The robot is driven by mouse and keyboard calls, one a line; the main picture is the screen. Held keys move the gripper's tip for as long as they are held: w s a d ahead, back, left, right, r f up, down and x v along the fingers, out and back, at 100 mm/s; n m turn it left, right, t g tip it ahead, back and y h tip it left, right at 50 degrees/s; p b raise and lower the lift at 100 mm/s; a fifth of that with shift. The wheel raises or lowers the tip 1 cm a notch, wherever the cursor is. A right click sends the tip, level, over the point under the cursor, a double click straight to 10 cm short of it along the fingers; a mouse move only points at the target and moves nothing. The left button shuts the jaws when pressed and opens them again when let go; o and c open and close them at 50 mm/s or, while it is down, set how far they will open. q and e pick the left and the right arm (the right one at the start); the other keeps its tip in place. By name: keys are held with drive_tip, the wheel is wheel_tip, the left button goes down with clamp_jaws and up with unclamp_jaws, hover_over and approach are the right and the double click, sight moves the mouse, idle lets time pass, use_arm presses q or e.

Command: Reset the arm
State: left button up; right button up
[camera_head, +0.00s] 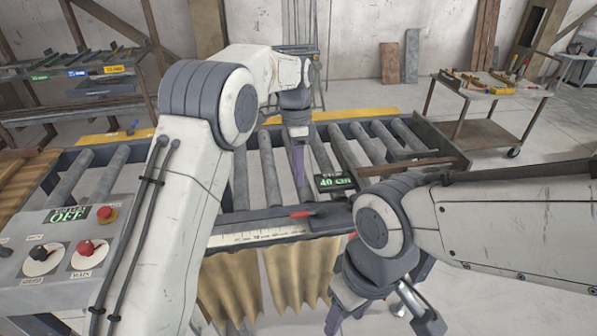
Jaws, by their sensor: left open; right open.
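My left arm reaches up and forward over the roller conveyor. Its gripper (299,178) points down above the rollers, seen edge-on, open, with nothing visible in it. My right arm comes in from the right edge and bends down at the front. Its gripper (382,318) hangs low in front of the conveyor's front rail, with its fingers spread wide and partly cut off by the bottom edge. The conveyor (268,168) has grey rollers and a ruler scale (262,236) along its front. A small display (335,182) reads about 40 cm. A red handle (303,213) lies on the front rail.
A control panel (45,262) at left has an OFF display (70,214), a red button (106,213) and two knobs. Tan flaps (300,272) hang below the front rail. A tool cart (490,105) stands at back right, a rack (75,65) at back left.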

use_arm(q)
drive_tip(key=shift+r, duration=0.1)
idle(0.3)
drive_tip(key=s+d+r+n+t, duration=0.1)
drive_tip(key=s+d+r+n, duration=0.1)
drive_tip(key=s, duration=0.5)
drive_tip(key=s+d+r+n, duration=0.1)
drive_tip(key=s+d+r, duration=0.15)
drive_tip(key=s, duration=0.55)
drive_tip(key=s+a+f+n, duration=0.2)
drive_tip(key=s, duration=0.7)
drive_tip(key=s+a+f+n+t, duration=0.1)
drive_tip(key=s+f+n, duration=0.1)
drive_tip(key=s, duration=0.7)
drive_tip(key=shift+s+a+f+n, duration=0.35)
drive_tip(key=shift+a+n, duration=0.05)
